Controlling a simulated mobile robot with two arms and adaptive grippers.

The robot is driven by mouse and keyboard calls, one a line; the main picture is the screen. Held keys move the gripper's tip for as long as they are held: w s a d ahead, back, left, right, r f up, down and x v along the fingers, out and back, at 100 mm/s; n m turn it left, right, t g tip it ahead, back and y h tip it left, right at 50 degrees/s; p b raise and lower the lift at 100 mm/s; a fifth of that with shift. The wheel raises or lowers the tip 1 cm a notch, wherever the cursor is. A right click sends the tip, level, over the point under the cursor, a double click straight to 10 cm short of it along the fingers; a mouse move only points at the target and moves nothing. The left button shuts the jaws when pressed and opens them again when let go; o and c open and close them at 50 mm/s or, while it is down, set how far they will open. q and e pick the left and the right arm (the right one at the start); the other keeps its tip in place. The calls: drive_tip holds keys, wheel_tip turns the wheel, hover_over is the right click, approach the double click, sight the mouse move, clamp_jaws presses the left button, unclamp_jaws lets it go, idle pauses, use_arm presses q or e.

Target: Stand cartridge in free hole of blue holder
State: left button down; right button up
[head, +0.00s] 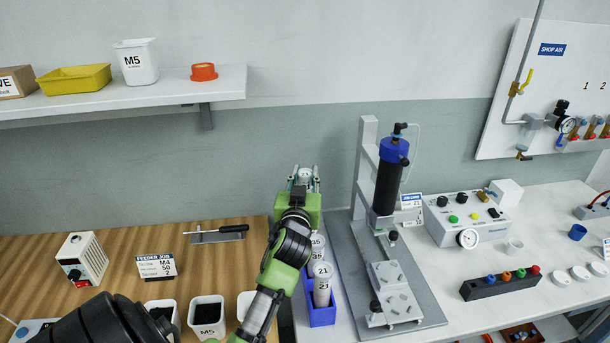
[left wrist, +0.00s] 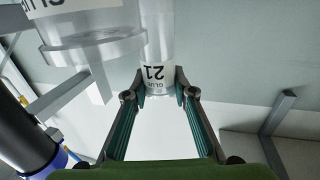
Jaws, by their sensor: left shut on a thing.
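My left gripper (head: 304,183) reaches forward past the blue holder (head: 322,317) in the head view. It is shut on a white cartridge (head: 305,174). In the left wrist view, upside down, this cartridge (left wrist: 157,60) carries a label reading 21 and sits between the fingertips (left wrist: 157,90), gripped near one end. The blue holder has cartridges standing in it: a front one marked 21 (head: 322,288) and one marked 35 (head: 317,243) behind it. My arm hides the holder's left side and back, so I cannot see a free hole. My right gripper is not in view.
A dispenser stand with a black and blue barrel (head: 388,182) rises right of the gripper. A clear flanged tube (left wrist: 90,52) is close to the wrist camera. A shelf (head: 150,93) hangs above.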

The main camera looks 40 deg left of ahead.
use_arm(q)
drive_tip(key=shift+f, duration=0.25)
idle(0.3)
drive_tip(key=shift+f+b, duration=1.7)
drive_tip(key=shift+f, duration=0.2)
drive_tip(key=c, duration=1.6)
unclamp_jaws()
drive_tip(key=shift+f, duration=0.1)
wheel_tip(320, 180, up, 10)
drive_tip(key=shift+r, duration=0.25)
